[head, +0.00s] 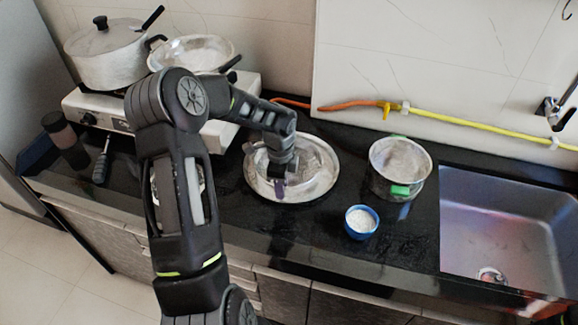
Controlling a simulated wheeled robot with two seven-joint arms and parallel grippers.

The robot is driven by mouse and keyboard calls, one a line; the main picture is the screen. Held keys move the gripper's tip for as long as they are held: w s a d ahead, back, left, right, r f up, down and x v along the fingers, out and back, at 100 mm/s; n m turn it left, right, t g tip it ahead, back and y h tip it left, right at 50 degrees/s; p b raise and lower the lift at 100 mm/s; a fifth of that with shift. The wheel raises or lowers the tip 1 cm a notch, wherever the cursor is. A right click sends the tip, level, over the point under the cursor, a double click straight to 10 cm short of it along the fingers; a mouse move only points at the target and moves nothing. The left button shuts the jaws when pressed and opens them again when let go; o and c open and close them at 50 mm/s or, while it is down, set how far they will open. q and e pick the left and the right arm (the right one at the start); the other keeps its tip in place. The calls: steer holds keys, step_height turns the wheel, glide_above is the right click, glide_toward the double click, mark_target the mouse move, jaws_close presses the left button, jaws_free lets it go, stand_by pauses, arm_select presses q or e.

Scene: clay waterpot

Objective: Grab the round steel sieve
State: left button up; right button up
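A wide, round, shiny steel dish (318,178) lies on the black counter in the head view. It looks like the sieve, but I cannot make out any mesh. My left gripper (280,187) points down over its left-centre part and hides some of it. The fingers are small and dark, and I cannot tell whether they are open or touching the steel. My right gripper is not in view.
A steel pot (392,182) with green handles and a small blue bowl (361,222) of white stuff stand to the right. The sink (500,225) is further right. A stove (90,108) with a lidded pot (108,62) and a pan (195,50) is back left.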

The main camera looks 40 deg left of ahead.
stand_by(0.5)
arm_select(q)
jaws_close()
stand_by(1.3)
